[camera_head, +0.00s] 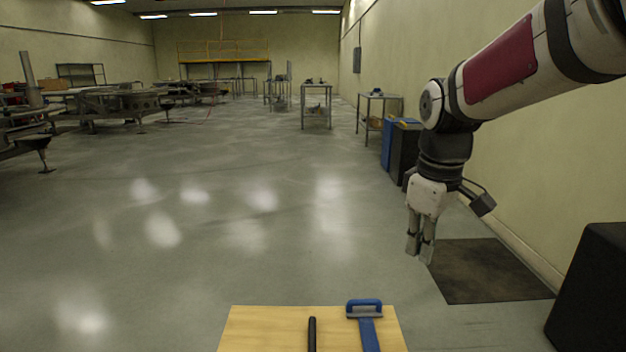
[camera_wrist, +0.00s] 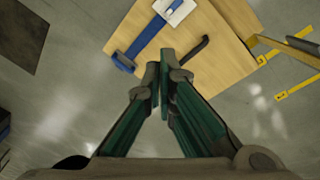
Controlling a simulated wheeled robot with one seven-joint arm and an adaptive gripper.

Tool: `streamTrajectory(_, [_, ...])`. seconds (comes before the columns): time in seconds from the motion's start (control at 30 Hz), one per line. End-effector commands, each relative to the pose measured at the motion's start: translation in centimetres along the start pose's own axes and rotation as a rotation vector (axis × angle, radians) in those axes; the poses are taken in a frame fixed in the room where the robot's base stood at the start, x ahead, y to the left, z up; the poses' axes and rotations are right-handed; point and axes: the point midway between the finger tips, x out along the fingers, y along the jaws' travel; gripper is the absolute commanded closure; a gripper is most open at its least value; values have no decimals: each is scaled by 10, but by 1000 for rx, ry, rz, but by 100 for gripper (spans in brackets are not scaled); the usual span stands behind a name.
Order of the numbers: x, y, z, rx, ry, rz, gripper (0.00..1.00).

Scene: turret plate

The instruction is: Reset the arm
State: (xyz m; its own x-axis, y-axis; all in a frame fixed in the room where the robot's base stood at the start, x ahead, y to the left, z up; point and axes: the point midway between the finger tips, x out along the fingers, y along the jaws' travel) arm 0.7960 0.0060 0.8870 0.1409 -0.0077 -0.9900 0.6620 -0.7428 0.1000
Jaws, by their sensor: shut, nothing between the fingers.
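My gripper (camera_head: 420,250) hangs from my arm at the right of the head view, pointing down over the open floor. In the wrist view its two green-sided fingers (camera_wrist: 160,75) come together at the tips, shut and empty. It is apart from the wooden table (camera_head: 265,330), which lies low in the head view, to the left of and nearer than the gripper. The table top also shows in the wrist view (camera_wrist: 225,65).
On the table lie a blue tool (camera_head: 366,325) and a black bar (camera_head: 312,335). A dark mat (camera_head: 490,270) lies on the floor at right, near a black box (camera_head: 595,290). Blue and black bins (camera_head: 400,145) stand by the right wall. The middle floor is clear.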

Motion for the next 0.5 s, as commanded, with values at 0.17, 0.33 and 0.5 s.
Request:
streamTrajectory(0.17, [-33, -54, 64, 179, -17, -16, 100])
streamTrajectory(0.33, [-45, -106, 123, 351, -39, -31, 100])
streamTrajectory(0.5, [-44, -152, 175, 506, -63, -42, 100])
